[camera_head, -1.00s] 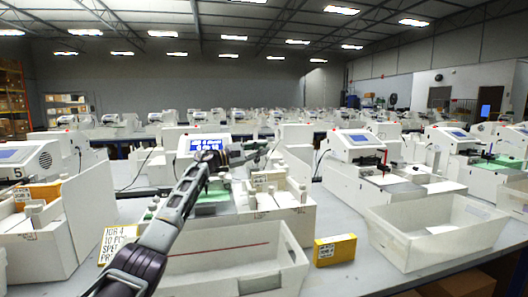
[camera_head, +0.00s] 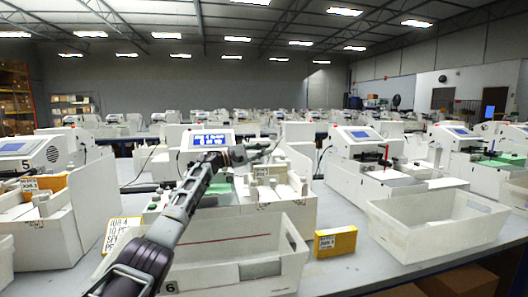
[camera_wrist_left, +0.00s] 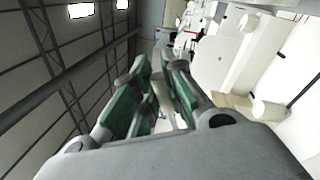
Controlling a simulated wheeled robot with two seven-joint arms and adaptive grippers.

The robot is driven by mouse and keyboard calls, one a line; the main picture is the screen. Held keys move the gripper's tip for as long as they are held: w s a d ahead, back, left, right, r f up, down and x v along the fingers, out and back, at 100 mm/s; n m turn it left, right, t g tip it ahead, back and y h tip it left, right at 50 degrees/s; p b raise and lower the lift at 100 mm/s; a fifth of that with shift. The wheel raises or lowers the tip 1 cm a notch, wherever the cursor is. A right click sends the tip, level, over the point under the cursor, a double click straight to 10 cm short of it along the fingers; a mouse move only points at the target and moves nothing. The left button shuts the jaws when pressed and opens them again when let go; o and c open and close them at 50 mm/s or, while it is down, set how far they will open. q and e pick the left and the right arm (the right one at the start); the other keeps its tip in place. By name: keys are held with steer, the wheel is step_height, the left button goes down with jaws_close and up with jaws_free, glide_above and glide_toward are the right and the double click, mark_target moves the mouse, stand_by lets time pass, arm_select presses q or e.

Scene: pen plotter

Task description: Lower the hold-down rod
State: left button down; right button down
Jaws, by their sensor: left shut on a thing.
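The plotter with a lit blue screen (camera_head: 210,141) stands on the table in the middle of the head view. My left gripper (camera_head: 262,151) reaches over it, just right of the screen. In the left wrist view its green-padded fingers (camera_wrist_left: 158,88) are close together at the machine. It is shut on what appears to be the hold-down rod, which is mostly hidden by the fingers, so its angle is hard to tell. My right gripper is not in view.
A white bin (camera_head: 290,243) stands in front of the plotter, beside a yellow box (camera_head: 335,241). A similar machine (camera_head: 352,160) stands to the right.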

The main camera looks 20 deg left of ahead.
arm_select(q)
steer(key=shift+s+f, duration=0.1)
steer(key=shift+f, duration=0.2)
stand_by(0.4)
steer(key=c, duration=1.5)
jaws_free()
steer(key=shift+o, duration=0.2)
steer(key=shift+r, duration=5)
steer(key=shift+f, duration=0.1)
